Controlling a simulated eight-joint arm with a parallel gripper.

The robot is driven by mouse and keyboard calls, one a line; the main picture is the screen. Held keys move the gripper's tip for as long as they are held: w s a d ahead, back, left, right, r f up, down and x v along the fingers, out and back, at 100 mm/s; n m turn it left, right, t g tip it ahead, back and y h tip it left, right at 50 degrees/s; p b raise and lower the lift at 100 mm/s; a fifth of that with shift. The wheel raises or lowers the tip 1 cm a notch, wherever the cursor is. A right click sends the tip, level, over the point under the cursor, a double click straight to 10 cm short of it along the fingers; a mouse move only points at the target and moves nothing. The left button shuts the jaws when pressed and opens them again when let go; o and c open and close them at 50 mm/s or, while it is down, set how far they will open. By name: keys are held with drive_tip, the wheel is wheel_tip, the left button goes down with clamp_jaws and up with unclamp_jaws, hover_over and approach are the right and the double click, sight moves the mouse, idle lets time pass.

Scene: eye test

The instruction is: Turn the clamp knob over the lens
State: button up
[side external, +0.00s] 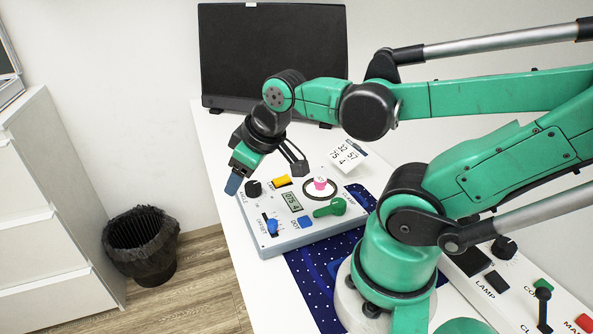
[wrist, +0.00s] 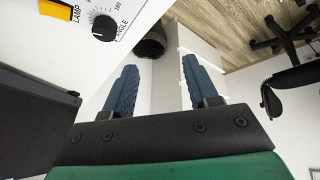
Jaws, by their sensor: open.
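The instrument box (side external: 290,238) lies on the white table. A green lever-shaped knob (side external: 331,208) sits on its right part, near the word CLAMP. Just behind it is a dark ring (side external: 306,193) with a pink, white-topped piece (side external: 320,185) inside, likely the lens. My gripper (side external: 233,184) hangs at the box's left edge, close to the black ANGLE knob (side external: 254,188) and apart from the green knob. In the wrist view my gripper (wrist: 159,62) has two blue fingers spread with nothing between them. The green knob and ring are outside the wrist view; the ANGLE knob (wrist: 104,27) shows there.
A yellow LAMP switch (side external: 282,181), a small display (side external: 292,201), a blue DOT button (side external: 305,222) and a blue OFFSET control (side external: 272,226) share the box. A monitor (side external: 272,55) stands behind. A second panel (side external: 510,285) is at right. A bin (side external: 141,245) stands on the floor.

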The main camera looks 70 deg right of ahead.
drive_tip(key=s+d+f+n+g, duration=0.1)
drive_tip(key=s+d+f+g, duration=0.15)
drive_tip(key=s+d, duration=0.35)
drive_tip(key=n+g+y, duration=0.1)
drive_tip(key=n+g, duration=0.1)
drive_tip(key=g, duration=0.2)
hover_over(338, 201)
drive_tip(key=shift+f+t, duration=0.25)
drive_tip(key=shift+f, duration=2.95)
drive_tip(key=shift+a, duration=0.1)
clamp_jaws()
